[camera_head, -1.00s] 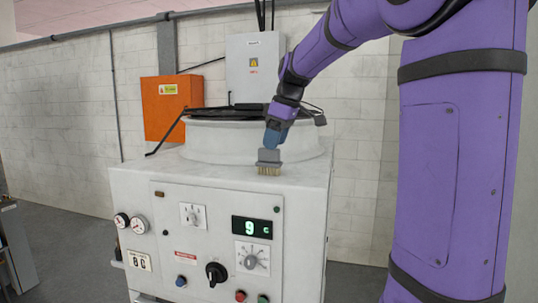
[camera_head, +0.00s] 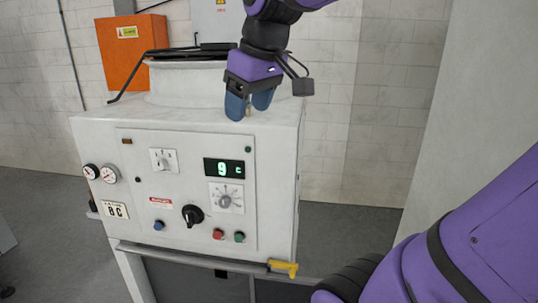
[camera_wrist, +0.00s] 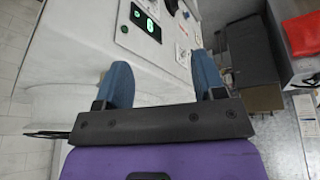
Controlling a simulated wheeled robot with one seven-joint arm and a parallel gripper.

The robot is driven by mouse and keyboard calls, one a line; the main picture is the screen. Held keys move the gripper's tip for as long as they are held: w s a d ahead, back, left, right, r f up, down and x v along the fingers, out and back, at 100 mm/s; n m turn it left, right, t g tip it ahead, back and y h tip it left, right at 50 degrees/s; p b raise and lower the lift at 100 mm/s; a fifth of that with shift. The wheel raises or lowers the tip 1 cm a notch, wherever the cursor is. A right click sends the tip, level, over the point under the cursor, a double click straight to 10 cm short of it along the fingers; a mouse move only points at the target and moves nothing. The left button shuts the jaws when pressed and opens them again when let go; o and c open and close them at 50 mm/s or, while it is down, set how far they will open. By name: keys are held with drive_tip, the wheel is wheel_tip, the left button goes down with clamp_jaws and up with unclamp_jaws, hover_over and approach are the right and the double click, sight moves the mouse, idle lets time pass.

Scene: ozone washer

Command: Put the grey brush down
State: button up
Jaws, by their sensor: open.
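My gripper (camera_head: 249,110) is over the front right part of the washer's white top (camera_head: 170,118). Its two blue fingers are spread apart. In the wrist view the open gripper (camera_wrist: 161,66) has only the white machine between its fingers, and no brush shows there. In the head view a small tan sliver shows between the fingers; it may be part of the grey brush, but I cannot tell. The rest of the brush is not visible.
The control panel (camera_head: 186,190) with knobs and a lit display (camera_head: 224,168) faces front below my gripper. A round raised lid (camera_head: 185,82) stands behind. A yellow piece (camera_head: 283,268) sits low at the front right.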

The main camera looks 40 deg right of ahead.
drive_tip(key=s+a+f+m+t, duration=0.1)
drive_tip(key=s+a+f+m, duration=0.1)
drive_tip(key=s+f, duration=0.5)
drive_tip(key=shift+s+a, duration=0.3)
drive_tip(key=shift+s, duration=0.35)
drive_tip(key=shift+o, duration=0.5)
